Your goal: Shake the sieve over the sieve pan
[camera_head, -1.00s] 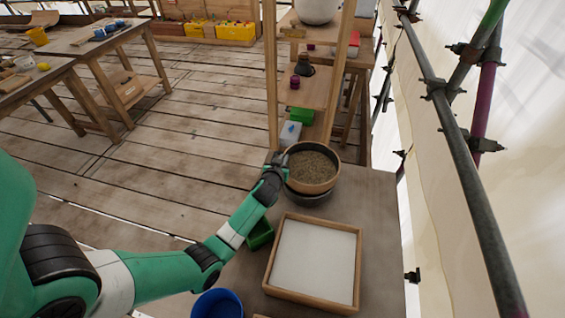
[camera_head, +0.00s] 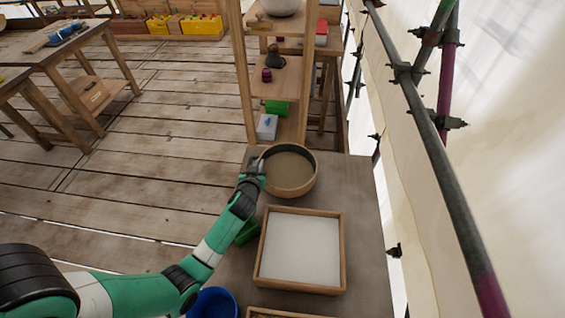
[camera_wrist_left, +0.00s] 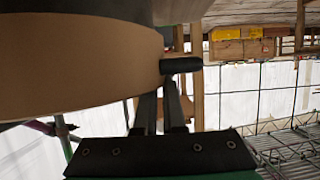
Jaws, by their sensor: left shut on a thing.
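The round sieve (camera_head: 313,182) has a tan wooden rim and grey-brown grainy material inside. It stands over the far part of the grey worktable. My left gripper (camera_head: 259,167) is shut on its short dark handle at the sieve's left side. In the left wrist view the sieve's curved tan wall (camera_wrist_left: 80,65) fills the upper left, and the dark handle (camera_wrist_left: 182,66) sits at the tips of my left fingers (camera_wrist_left: 163,100). The sieve pan cannot be made out now; the sieve hides the spot beneath it. My right gripper is not in view.
A wooden-framed tray with a white surface (camera_head: 302,247) lies on the worktable (camera_head: 364,215) in front of the sieve. A green box (camera_head: 247,234) and a blue bucket (camera_head: 213,303) are at the left edge. A wooden shelf (camera_head: 247,90) stands behind. Scaffold poles (camera_head: 425,120) run along the right.

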